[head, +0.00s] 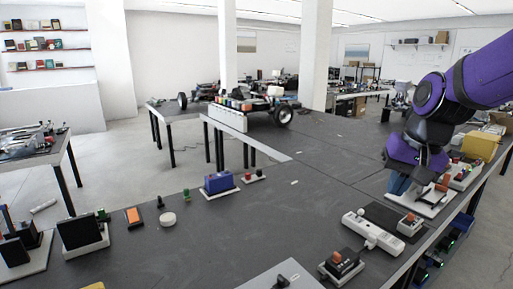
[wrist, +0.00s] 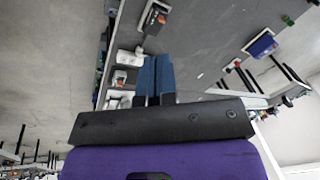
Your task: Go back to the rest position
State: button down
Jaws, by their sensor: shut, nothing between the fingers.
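My gripper (head: 400,184) is at the right in the head view, at the end of my purple and black arm. It is over the right part of the dark table (head: 300,190), close to a white board with small parts (head: 432,200). In the wrist view its two blue fingers (wrist: 155,78) are side by side and closed together, with nothing held. I cannot tell whether the fingertips touch anything below.
A yellow box (head: 481,146) stands behind my gripper. A wheeled chassis (head: 245,104) is at the back. The table's middle is mostly clear.

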jog(key=s+d+r+n+t, duration=0.1)
jog(key=s+r, duration=0.1)
jog(key=s, duration=0.5)
jog(key=s+d+r+n+t+h, duration=0.1)
jog(key=s+r+n+t, duration=0.1)
jog(key=s, duration=0.6)
jog(key=shift+d+r+n+h, duration=0.3)
jog(key=shift+d+r, duration=0.05)
jog(key=shift+d, duration=0.05)
